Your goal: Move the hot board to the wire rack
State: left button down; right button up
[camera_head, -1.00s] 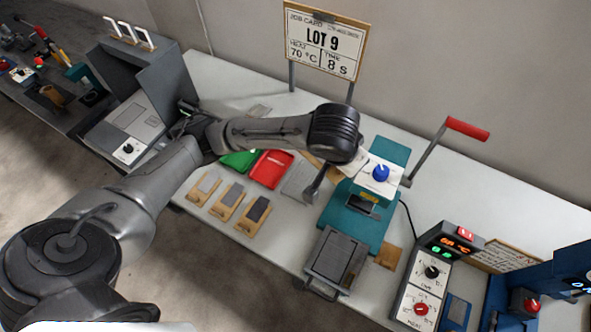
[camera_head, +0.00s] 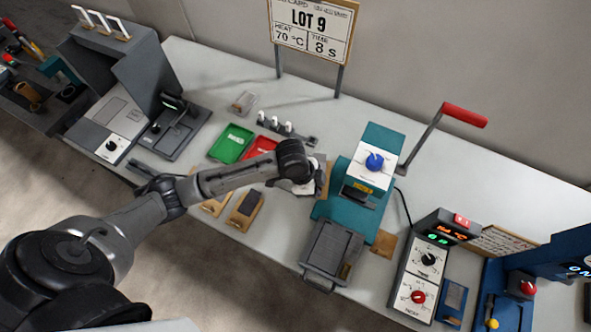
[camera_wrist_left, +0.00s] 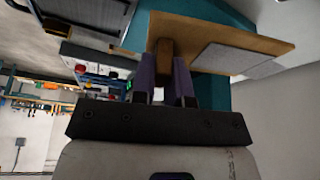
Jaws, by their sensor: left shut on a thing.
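My left gripper (camera_head: 309,183) is shut on the tab of a tan wooden board (camera_head: 321,174), left of the teal press. In the left wrist view, the two purple fingers of the gripper (camera_wrist_left: 164,82) clasp the tab, and the board (camera_wrist_left: 235,38) carries a flat grey piece. In the head view my wrist covers much of the gripper and board. I cannot make out the wire rack clearly; the bench area behind my forearm is partly hidden. My right gripper is not in view.
The teal press (camera_head: 376,140) has a raised red-handled lever. A grey plate unit (camera_head: 332,250) stands before it. Green (camera_head: 231,143) and red (camera_head: 262,147) trays lie behind my forearm. Boards (camera_head: 246,210) lie near the front edge. A control box (camera_head: 428,265) stands right.

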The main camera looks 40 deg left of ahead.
pick_arm(q)
jog(key=m, duration=0.1)
jog(key=m+g, duration=0.1)
jog(key=shift+w+d+r+m, duration=0.1)
jog(key=shift+w+m, duration=0.25)
jog(key=shift+m, duration=0.05)
send_over(289, 182)
jog(key=shift+m, duration=0.3)
notch_tip(289, 182, down, 7)
jog(key=shift+r, duration=0.1)
jog(key=shift+f, duration=2.1)
jog(key=shift+b, duration=0.35)
jog(key=c, duration=1.1)
grip_release()
jog(key=shift+f, duration=0.1)
